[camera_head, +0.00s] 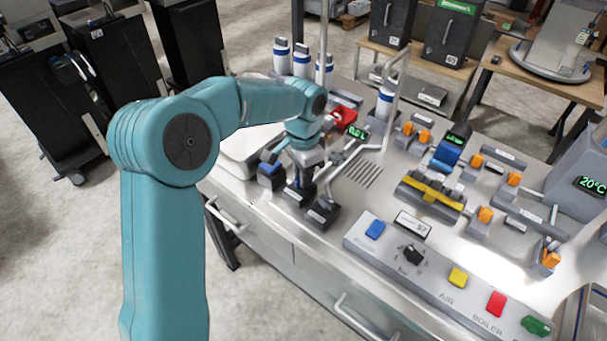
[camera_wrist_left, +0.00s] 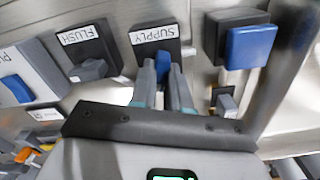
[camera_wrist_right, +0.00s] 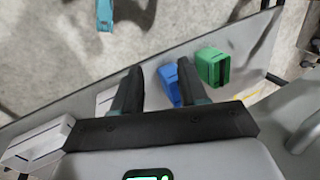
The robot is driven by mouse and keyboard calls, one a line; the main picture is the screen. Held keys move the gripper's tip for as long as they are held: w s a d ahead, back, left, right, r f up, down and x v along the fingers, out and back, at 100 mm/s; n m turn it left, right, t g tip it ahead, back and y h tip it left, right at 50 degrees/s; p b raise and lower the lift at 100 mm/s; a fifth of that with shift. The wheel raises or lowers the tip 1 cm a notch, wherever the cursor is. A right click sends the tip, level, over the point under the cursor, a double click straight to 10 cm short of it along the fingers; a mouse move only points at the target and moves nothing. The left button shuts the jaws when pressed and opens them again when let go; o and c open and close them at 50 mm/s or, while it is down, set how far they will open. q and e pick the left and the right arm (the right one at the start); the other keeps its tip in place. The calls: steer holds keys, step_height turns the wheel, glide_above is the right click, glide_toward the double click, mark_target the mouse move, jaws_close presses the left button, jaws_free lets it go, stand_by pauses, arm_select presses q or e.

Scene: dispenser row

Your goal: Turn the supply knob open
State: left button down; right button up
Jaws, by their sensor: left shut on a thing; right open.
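The supply knob is a small blue lever (camera_wrist_left: 162,65) on a dark base labelled SUPPLY (camera_wrist_left: 157,36) in the left wrist view. My left gripper (camera_wrist_left: 163,70) is shut on it, one finger on each side, and the fingers cover most of it. In the head view my left gripper (camera_head: 303,162) points down at the middle one of three dark blocks at the counter's left edge, and the knob itself is hidden there.
A FLUSH block (camera_wrist_left: 88,52) with a grey lever and a block with a blue square (camera_wrist_left: 248,46) flank the supply base. A button panel (camera_head: 447,290) runs along the counter front. Blue (camera_wrist_right: 169,84) and green (camera_wrist_right: 213,67) containers lie beyond my right gripper.

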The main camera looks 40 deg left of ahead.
arm_select(q)
steer(key=shift+w+a+r+n, duration=0.1)
steer(key=shift+n, duration=0.9)
steer(key=shift+r+n, duration=0.1)
steer(key=shift+n, duration=0.9)
steer(key=c, duration=1.1)
jaws_free()
steer(key=shift+c, duration=0.2)
steer(key=shift+o, duration=0.2)
steer(key=shift+r, duration=0.3)
step_height(320, 180, up, 16)
steer(key=p, duration=0.1)
steer(key=shift+f, duration=0.15)
